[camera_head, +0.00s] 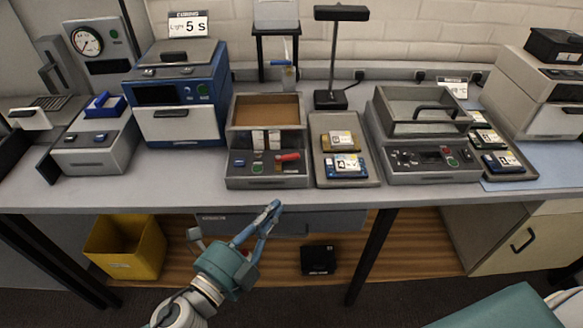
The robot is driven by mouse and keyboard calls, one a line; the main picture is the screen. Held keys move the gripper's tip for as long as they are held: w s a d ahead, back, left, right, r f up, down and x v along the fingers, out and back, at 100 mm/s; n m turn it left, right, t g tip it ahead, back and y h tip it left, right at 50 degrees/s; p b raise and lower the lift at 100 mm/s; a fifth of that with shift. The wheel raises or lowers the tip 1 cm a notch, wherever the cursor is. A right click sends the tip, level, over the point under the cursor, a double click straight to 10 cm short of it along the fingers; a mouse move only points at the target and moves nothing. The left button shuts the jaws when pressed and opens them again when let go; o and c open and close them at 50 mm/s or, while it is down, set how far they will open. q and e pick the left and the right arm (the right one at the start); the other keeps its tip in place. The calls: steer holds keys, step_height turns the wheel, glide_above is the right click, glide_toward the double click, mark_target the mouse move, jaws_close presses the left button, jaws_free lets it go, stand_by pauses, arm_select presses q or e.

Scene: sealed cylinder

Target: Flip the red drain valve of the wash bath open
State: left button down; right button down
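The wash bath (235,140) is a grey box on the bench with an open tank of brown contents. Its front panel carries a red drain valve (288,157), whose handle lies roughly level, and a green button. My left gripper (272,209) is in front of the bench's front edge, below and apart from the bath in the picture. Its fingers come together at the tips with nothing between them. My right gripper is not in view.
A tray (318,178) with labelled cartridges sits right of the bath, then a grey lidded machine (432,172). A blue machine (178,100) stands left. A lamp (333,97) stands behind. The bench front strip is clear. A yellow bin (126,247) is below.

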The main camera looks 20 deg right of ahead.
mark_target(294, 174)
arm_select(q)
steer(key=shift+w, duration=0.1)
steer(key=p+x, duration=0.2)
steer(key=x, duration=0.8)
steer(key=shift+d, duration=0.1)
steer(key=w, duration=0.2)
steer(key=shift+w, duration=1)
steer(key=shift+w+d+n+t+y+b, duration=0.1)
steer(key=shift+d+n+t+y+b, duration=0.15)
steer(key=shift+n+t+y, duration=0.3)
steer(key=shift+w+d+n+t+y+b, duration=0.1)
steer(key=shift+d+n+t+y+b, duration=0.1)
steer(key=shift+n+t+y, duration=0.35)
